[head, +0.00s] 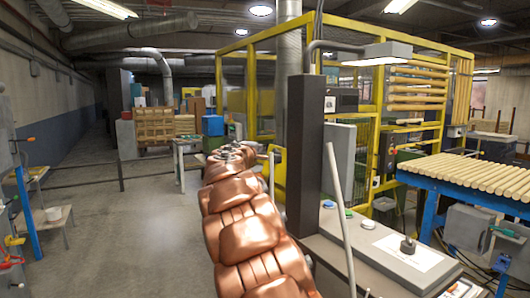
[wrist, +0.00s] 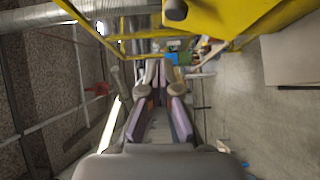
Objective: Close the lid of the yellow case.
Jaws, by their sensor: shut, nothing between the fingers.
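My gripper (head: 234,152) is at the far end of my copper-coloured arm in the head view, raised in front of the yellow-framed enclosure. In the wrist view its fingers (wrist: 156,72) run forward and come together at the tips, with nothing between them. A yellow panel with a dark round knob (wrist: 232,14) fills the upper right of the wrist view, apart from the fingertips; it may be part of the yellow case. A yellow shape (head: 278,166) shows just right of my gripper in the head view, partly hidden. I cannot tell the lid's angle.
A dark post (head: 304,150) stands right of my arm, beside a grey bench (head: 372,262) with buttons and a joystick. A blue conveyor (head: 462,186) with wooden rods is at right. The floor (head: 150,235) at left is mostly clear.

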